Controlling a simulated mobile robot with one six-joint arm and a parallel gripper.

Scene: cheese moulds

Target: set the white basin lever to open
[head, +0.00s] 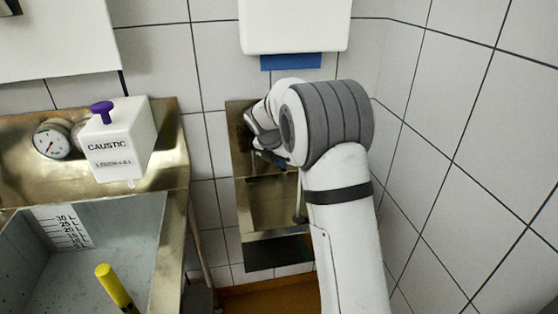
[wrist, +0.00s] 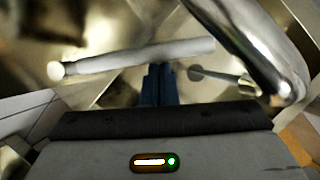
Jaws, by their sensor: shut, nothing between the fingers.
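The white lever (wrist: 135,57) shows in the wrist view as a pale bar with a round end at left, lying nearly level across the upper middle. My gripper (wrist: 158,82) is shut and empty, its dark blue fingertips just below the bar in the picture. I cannot tell whether they touch it. In the head view my gripper (head: 268,156) is over the metal basin (head: 270,218) on the tiled wall. My arm hides part of the basin, and I cannot make out the lever there.
A curved shiny pipe (wrist: 252,45) stands close at right in the wrist view, with a thin rod (wrist: 222,77) beside it. A white dispenser (head: 295,25) hangs above the basin. A steel tank (head: 90,240) with a CAUSTIC box (head: 118,140) stands at left. A tiled wall is close at right.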

